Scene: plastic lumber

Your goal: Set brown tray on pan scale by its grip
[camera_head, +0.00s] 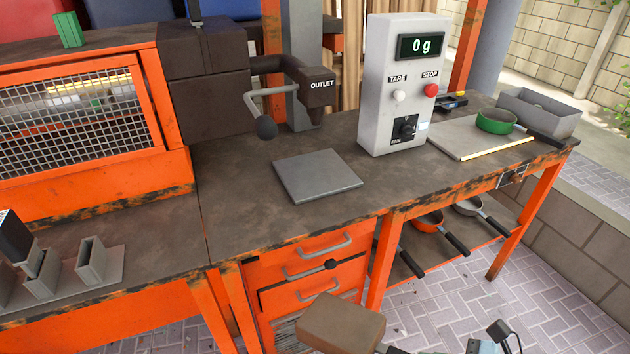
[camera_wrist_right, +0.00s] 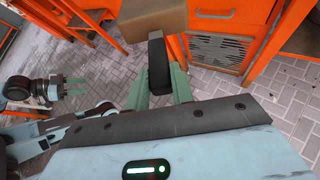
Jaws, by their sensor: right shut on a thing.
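The brown tray (camera_head: 341,322) hangs in the air in front of the orange drawers, below bench height. Its body also shows at the top of the right wrist view (camera_wrist_right: 152,18). My right gripper (camera_wrist_right: 158,85) is shut on the tray's black grip (camera_wrist_right: 157,55). The grey square plate of the pan scale (camera_head: 318,175) lies bare on the bench, beside the white scale unit (camera_head: 404,85) that reads 0 g. My left gripper (camera_wrist_right: 77,86) shows in the right wrist view with its fingers apart and nothing between them.
The outlet spout (camera_head: 318,88) and its black-knobbed lever (camera_head: 266,127) stand over the bench behind the plate. A board (camera_head: 465,140) with a green pan (camera_head: 496,121) lies at right. A metal holder (camera_head: 91,262) is at left. The bench in front of the plate is clear.

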